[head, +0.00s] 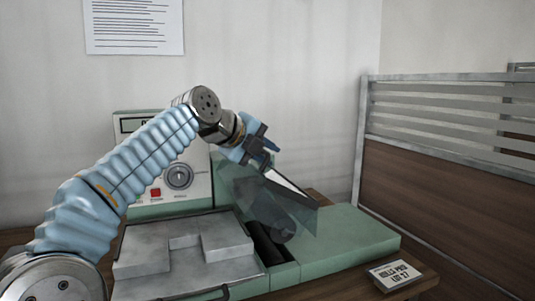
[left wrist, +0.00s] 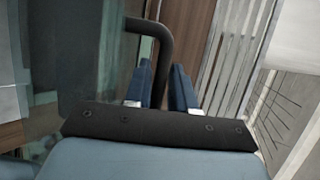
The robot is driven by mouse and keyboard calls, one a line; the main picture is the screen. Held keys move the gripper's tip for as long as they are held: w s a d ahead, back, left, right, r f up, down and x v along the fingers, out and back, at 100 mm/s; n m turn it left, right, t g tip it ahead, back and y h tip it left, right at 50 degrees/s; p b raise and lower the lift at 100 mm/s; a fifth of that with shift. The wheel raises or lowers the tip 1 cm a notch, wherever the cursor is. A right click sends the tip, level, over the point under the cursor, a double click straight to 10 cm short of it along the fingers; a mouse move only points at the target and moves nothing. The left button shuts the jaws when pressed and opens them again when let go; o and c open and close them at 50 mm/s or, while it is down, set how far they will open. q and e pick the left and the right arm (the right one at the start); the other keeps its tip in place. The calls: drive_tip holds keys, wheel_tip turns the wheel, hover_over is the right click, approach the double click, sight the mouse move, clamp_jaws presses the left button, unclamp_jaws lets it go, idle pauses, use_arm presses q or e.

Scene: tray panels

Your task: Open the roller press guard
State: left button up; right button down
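The roller press (head: 340,240) is a green machine with a pale control panel. Its guard (head: 240,185) is a see-through panel over the dark roller (head: 268,245); it stands tilted up, with its lower part near the roller. My left gripper (head: 268,146) is at the guard's upper edge. In the left wrist view, a dark bent handle (left wrist: 163,45) runs down between the two blue fingers of my left gripper (left wrist: 167,80), which look closed on it. The see-through panel (left wrist: 85,60) shows beside it there. My right gripper is not in view.
Grey metal plates (head: 180,255) lie at the machine's left front. A label card (head: 396,273) sits at the front right. A partition (head: 450,150) with a slatted top stands to the right. A control knob (head: 178,176) and red button (head: 155,192) are behind my left arm.

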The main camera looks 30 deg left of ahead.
use_arm(q)
drive_tip(key=v, duration=1.3)
drive_tip(key=shift+s, duration=0.15)
drive_tip(key=shift+d+r, duration=0.1)
